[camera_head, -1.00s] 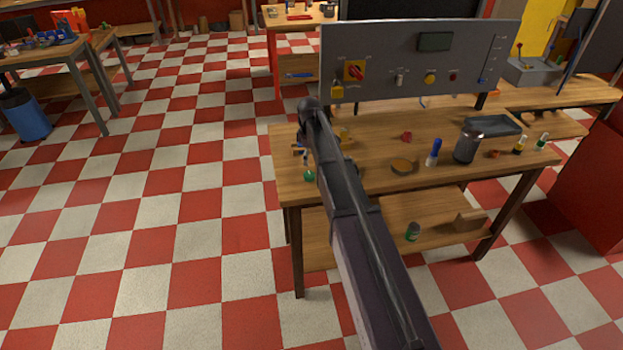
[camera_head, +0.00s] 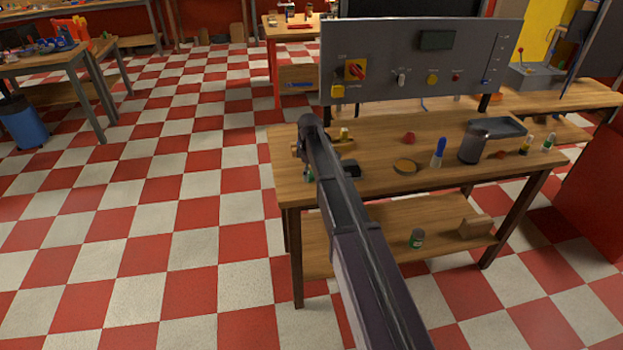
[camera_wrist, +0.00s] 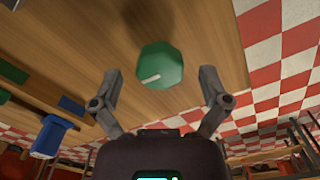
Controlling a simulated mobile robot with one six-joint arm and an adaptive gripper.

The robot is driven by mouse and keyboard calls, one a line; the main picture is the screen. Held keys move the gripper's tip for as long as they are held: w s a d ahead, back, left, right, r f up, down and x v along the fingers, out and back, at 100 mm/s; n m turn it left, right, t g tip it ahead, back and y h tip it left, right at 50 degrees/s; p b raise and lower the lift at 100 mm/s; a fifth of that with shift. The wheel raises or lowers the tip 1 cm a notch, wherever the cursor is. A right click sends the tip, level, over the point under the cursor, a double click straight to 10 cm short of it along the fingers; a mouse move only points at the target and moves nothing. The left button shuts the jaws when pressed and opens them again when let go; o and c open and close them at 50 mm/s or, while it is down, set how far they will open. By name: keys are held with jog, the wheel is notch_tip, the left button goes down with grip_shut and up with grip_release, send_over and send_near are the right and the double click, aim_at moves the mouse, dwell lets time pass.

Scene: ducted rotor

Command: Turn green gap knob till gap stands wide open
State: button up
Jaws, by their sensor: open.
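The green knob (camera_wrist: 161,66) is in the wrist view, a many-sided green cap with a short white mark on its face. It stands beyond and between the two spread fingers of my gripper (camera_wrist: 160,84), with space on both sides. My gripper is open, and neither finger touches the knob as far as I can see. In the head view a small bit of green (camera_head: 309,177) shows beside my arm at the table's left end, and my arm covers most of that spot. I cannot make out the gap itself in either view.
The wooden table (camera_head: 232,25) stands at the back. The workbench (camera_head: 380,185) carries a dark cup (camera_head: 473,146), a blue-capped bottle (camera_head: 439,153) and a tray (camera_head: 498,128). A grey control panel (camera_head: 385,75) rises behind it.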

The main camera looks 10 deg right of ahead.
jog(key=shift+f, duration=0.4)
jog(key=shift+d, duration=0.1)
jog(key=c, duration=1.1)
